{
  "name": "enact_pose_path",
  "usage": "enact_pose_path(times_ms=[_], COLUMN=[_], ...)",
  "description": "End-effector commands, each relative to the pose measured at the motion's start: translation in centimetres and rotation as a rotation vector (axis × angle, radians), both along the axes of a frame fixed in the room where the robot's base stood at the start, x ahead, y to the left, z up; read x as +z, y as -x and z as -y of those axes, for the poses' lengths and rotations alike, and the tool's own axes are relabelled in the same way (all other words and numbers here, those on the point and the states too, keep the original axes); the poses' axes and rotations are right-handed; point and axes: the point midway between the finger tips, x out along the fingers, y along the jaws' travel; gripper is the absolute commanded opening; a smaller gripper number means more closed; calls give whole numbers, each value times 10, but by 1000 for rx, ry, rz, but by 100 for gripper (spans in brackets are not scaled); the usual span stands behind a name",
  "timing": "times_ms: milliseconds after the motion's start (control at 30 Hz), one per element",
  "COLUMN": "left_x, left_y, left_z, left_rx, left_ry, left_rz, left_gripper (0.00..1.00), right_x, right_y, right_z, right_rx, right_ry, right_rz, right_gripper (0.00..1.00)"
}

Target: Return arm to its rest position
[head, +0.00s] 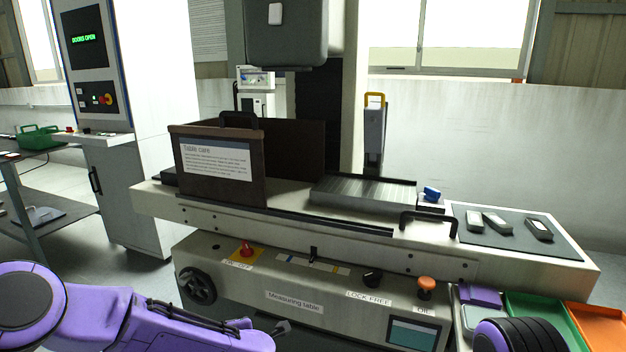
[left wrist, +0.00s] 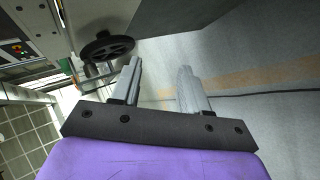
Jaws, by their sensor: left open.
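My left arm (head: 170,325) is purple and comes in low at the left of the head view, in front of the measuring table. My left gripper (left wrist: 160,85) shows in the left wrist view with its two grey fingers apart and nothing between them. Grey floor lies beyond the fingers. In the head view only a small part of its end shows near the bottom edge, below the table's front. Part of my right arm (head: 515,335) shows at the lower right corner; its gripper is out of the picture.
The measuring table (head: 300,225) fills the middle, with a black handwheel (head: 198,284) low on its left; the wheel also shows in the left wrist view (left wrist: 107,47). A dark mat (head: 515,238) with several small items lies at its right end. Green (head: 530,308) and orange (head: 597,320) trays stand lower right.

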Motion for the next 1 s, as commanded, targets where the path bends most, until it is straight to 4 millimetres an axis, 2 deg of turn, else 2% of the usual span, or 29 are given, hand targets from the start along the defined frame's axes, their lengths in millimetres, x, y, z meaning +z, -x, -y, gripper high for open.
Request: enact_pose_path(times_ms=[33,67,100,167,233,267,300,400,500,600,667,1000], left_x=[-28,-45,-69,-101,-130,-139,-149,-159,-158,-156,-157,-158], left_y=[25,42,68,112,168,192,225,297,345,368,375,375], left_z=[-2,-4,-9,-18,-33,-40,-51,-79,-105,-123,-123,-123], left_rx=[-121,-204,-319,-487,-663,-731,-815,-962,-1019,-1033,-1043,-1043], left_ry=[-100,-161,-240,-339,-427,-456,-485,-526,-549,-567,-563,-562], left_rz=[-75,-119,-190,-298,-428,-484,-558,-719,-841,-912,-927,-928], left_gripper=[45,45,45,45,45,45,45,45,45,45,45,45], right_x=[8,10,14,20,26,29,32,40,47,53,54,54], right_y=[0,0,0,0,0,0,0,0,0,0,0,0], right_z=[0,0,0,0,0,0,0,0,0,0,0,0], right_rx=[0,0,0,0,0,0,0,0,0,0,0,0], right_ry=[0,0,0,0,0,0,0,0,0,0,0,0], right_rz=[0,0,0,0,0,0,0,0,0,0,0,0], right_gripper=[0,0,0,0,0,0,0,0,0,0,0,0])
